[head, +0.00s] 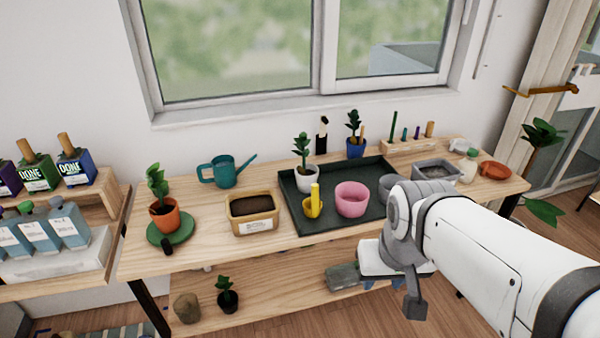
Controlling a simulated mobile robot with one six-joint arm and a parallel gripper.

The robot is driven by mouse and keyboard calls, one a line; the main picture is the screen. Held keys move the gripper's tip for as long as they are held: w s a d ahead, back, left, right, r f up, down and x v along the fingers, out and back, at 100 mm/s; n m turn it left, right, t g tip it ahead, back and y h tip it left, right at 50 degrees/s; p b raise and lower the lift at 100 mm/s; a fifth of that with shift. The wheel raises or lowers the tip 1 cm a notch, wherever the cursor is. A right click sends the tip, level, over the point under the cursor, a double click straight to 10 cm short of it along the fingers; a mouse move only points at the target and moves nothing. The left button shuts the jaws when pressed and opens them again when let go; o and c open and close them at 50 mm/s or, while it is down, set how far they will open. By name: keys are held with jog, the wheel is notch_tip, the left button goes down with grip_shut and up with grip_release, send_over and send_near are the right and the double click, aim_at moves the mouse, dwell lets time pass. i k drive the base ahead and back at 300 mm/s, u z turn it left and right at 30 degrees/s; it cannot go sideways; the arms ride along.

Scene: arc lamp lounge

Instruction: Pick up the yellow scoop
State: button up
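The yellow scoop (314,205) is on the dark green tray (292,212) on the wooden bench, its handle pointing up. It is left of a pink pot (352,199) and in front of a white pot with a plant (306,177). My arm reaches in from the right, and my gripper (415,304) shows low, in front of the bench edge. It is right of and nearer than the scoop, well apart from it. The view does not show whether its fingers are open or shut.
A tan soil box (253,222) stands left of the tray. A teal watering can (223,173) is behind it. A grey pot (388,187) and grey soil bin (437,171) stand to the right. My arm covers the bench's front right.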

aim_at(313, 199)
jog(key=z, duration=0.15)
jog(key=i, duration=0.95)
jog(key=u, duration=0.1)
